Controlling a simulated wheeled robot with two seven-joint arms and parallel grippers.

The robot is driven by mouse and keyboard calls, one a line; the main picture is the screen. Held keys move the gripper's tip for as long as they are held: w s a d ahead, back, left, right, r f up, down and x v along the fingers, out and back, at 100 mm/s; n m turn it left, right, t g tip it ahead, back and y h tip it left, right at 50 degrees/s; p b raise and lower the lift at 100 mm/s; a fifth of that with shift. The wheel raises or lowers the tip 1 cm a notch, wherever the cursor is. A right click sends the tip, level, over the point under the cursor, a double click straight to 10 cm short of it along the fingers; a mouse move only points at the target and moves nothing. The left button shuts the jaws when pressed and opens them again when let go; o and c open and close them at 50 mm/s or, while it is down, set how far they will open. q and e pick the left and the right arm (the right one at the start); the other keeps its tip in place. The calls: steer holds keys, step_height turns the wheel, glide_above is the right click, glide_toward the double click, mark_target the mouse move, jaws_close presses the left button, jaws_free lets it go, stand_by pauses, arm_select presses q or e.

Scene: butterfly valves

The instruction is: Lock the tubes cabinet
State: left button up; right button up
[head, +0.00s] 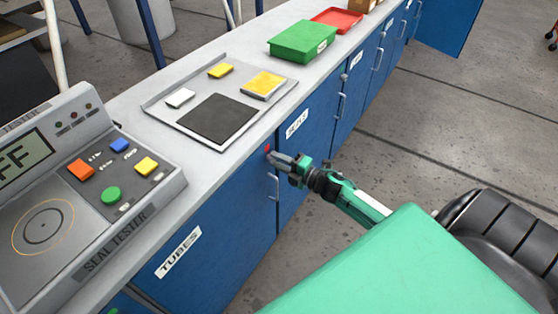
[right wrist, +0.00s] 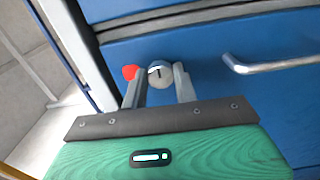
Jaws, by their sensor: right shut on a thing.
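The tubes cabinet (head: 215,250) is a blue cabinet under the grey counter, with a white TUBES label (head: 178,252) and its door flush with the front. A round metal lock (right wrist: 161,73) with a dark slot sits near the door's upper corner, with a red marker (right wrist: 130,72) beside it. My right gripper (head: 273,158) is at this corner, above the door handle (head: 273,186). In the right wrist view its fingertips (right wrist: 158,88) lie either side of the lock and are shut on it. The exact contact is partly hidden. My left gripper is not in view.
The handle bar (right wrist: 270,62) is close to the gripper. On the counter (head: 130,115) stand a seal tester (head: 85,190), a tray (head: 160,108), a green box (head: 303,42) and a red tray (head: 337,19). A blue door (head: 450,22) stands open farther along; the floor in front is clear.

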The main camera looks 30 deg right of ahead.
steer(key=o, duration=1)
steer(key=shift+s+d+f, duration=0.1)
steer(key=shift+s+d, duration=0.05)
steer(key=shift+s, duration=0.3)
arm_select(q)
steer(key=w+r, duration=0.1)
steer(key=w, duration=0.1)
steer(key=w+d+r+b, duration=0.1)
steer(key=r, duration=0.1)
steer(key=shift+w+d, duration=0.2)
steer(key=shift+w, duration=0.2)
arm_select(e)
steer(key=v, duration=1.3)
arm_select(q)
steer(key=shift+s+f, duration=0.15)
